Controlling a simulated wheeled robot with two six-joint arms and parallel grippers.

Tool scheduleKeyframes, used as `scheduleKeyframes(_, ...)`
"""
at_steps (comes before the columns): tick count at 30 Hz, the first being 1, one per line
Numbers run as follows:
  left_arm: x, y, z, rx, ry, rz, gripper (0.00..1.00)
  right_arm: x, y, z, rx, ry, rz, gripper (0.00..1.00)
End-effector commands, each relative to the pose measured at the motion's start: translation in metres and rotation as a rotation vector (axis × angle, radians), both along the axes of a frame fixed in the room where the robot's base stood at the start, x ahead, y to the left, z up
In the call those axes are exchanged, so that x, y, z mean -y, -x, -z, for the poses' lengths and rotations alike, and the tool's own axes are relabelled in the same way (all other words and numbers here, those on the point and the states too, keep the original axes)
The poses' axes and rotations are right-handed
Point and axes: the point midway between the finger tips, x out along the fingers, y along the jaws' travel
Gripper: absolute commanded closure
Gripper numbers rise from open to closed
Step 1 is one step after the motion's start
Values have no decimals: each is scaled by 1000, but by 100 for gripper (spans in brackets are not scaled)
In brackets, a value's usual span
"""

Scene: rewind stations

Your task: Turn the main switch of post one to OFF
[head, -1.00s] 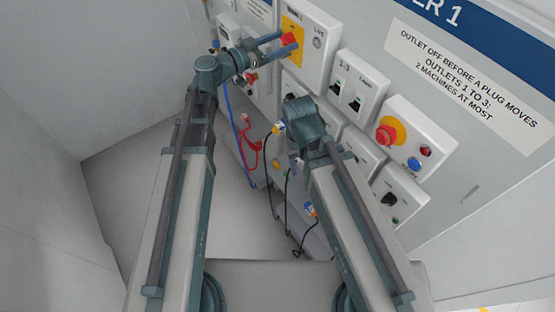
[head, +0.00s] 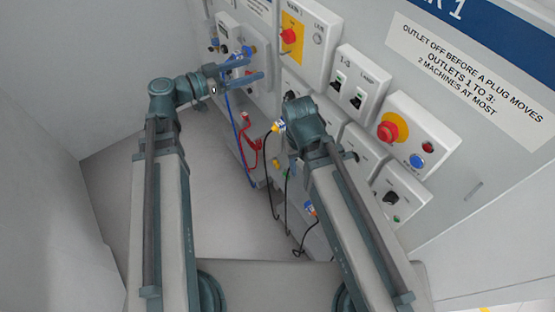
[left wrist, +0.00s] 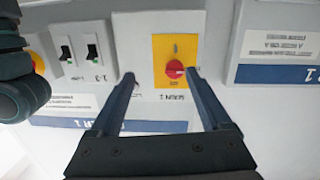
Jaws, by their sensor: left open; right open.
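The main switch of post one (head: 289,35) is a red knob on a yellow plate, on a white box marked MAIN 1. In the left wrist view the same knob (left wrist: 174,69) shows upside down with a pale mark lying roughly sideways; the small position labels are too blurred to read. My left gripper (head: 257,62) is open and empty, apart from the knob, to its lower left in the head view. In the left wrist view the knob shows between its fingertips (left wrist: 160,75). My right arm's wrist is in front of the panel; its fingers are hidden.
Right of the main box are a two-breaker box (head: 357,88) and a box with a red stop button (head: 387,131) on yellow. Red, blue and black cables hang below the panel. A sign (head: 465,80) hangs upper right. Floor left of the panel is clear.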

Motion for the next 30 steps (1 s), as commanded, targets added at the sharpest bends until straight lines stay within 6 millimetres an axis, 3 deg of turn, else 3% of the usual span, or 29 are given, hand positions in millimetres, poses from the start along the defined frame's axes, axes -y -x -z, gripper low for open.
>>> scheduleKeyframes(15, 47, 30, 86, -265, -132, 101, 19, 0, 0, 35, 0, 0, 0, 50)
scheduleKeyframes(30, 75, 66, 170, -534, -302, 134, 19, 0, 0, 67, 0, 0, 0, 50)
